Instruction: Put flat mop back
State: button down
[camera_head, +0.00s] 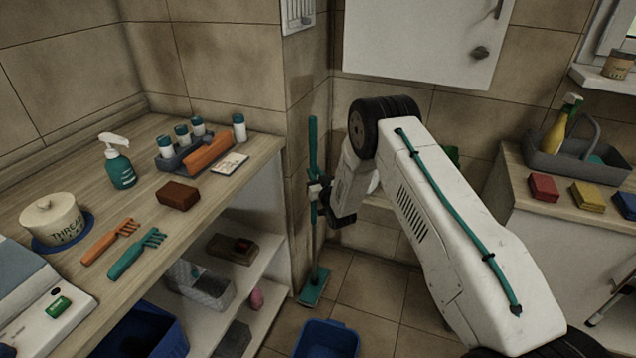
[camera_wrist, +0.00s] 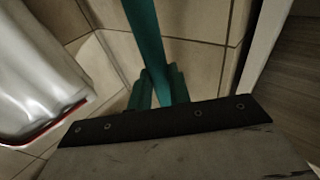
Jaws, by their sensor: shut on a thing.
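The flat mop (camera_head: 313,150) has a long teal handle and a flat teal head (camera_head: 314,287). It stands nearly upright beside the tiled corner at the end of the shelf unit, with its head at the floor. My gripper (camera_head: 317,190) is shut on the handle, about midway up. In the wrist view the teal handle (camera_wrist: 146,35) runs down from the top edge. Its lower part is hidden behind a grey part with a black bolted strip. I cannot tell whether the mop head rests fully on the floor.
A wooden counter (camera_head: 215,195) with bottles, brushes and a tub is at left, above open shelves. A blue bin (camera_head: 326,340) stands on the floor near the mop. A white cabinet (camera_head: 420,40) hangs above. Another counter (camera_head: 520,190) at right holds a grey caddy and sponges.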

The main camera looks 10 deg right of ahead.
notch_tip(320, 180, down, 4)
jog(key=shift+w+a+r, duration=0.15)
dwell(0.3)
jog(key=shift+f, duration=0.2)
jog(key=c, duration=1.3)
grip_release()
jog(key=shift+r, duration=0.1)
